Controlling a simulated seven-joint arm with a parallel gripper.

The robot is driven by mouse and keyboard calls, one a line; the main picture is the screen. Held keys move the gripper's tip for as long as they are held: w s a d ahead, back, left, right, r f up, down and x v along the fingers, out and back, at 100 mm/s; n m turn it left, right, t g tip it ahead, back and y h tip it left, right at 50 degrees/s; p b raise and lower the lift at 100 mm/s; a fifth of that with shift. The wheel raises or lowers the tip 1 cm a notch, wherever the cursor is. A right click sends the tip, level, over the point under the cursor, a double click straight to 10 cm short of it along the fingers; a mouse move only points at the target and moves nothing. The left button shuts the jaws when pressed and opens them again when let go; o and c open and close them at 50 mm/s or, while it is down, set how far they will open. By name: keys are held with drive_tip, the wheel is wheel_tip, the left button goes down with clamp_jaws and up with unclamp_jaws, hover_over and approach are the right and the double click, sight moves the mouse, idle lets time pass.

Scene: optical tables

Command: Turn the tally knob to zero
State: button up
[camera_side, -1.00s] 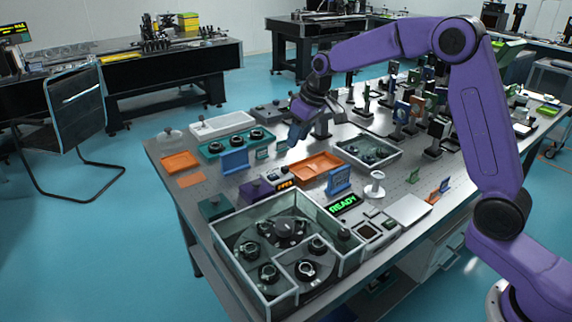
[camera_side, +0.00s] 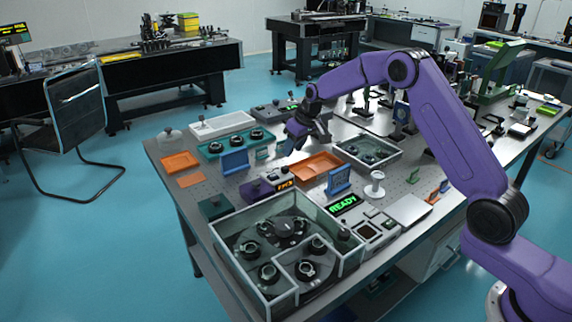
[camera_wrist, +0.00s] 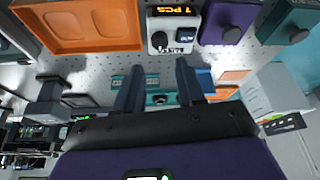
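The tally unit (camera_side: 284,184) is a small box with an orange-lit display, on the table between a purple block and the orange tray. In the wrist view its display (camera_wrist: 173,12) shows a digit, perhaps 1 or 7, followed by "PCS". The knob's pointer is too small to read.
The orange tray (camera_side: 334,161), purple block (camera_side: 254,189) and blue stand (camera_side: 339,180) are close around the tally unit. A teal tray (camera_side: 212,154) with several round parts is farther back. A glass-walled enclosure (camera_side: 222,252) stands in front. A READY display (camera_side: 343,204) is at right.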

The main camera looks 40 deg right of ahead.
sight(285, 167)
drive_tip(key=x, duration=0.8)
drive_tip(key=shift+w+a+f, duration=0.1)
drive_tip(key=shift+w+f, duration=0.05)
drive_tip(key=shift+f, duration=0.15)
clamp_jaws()
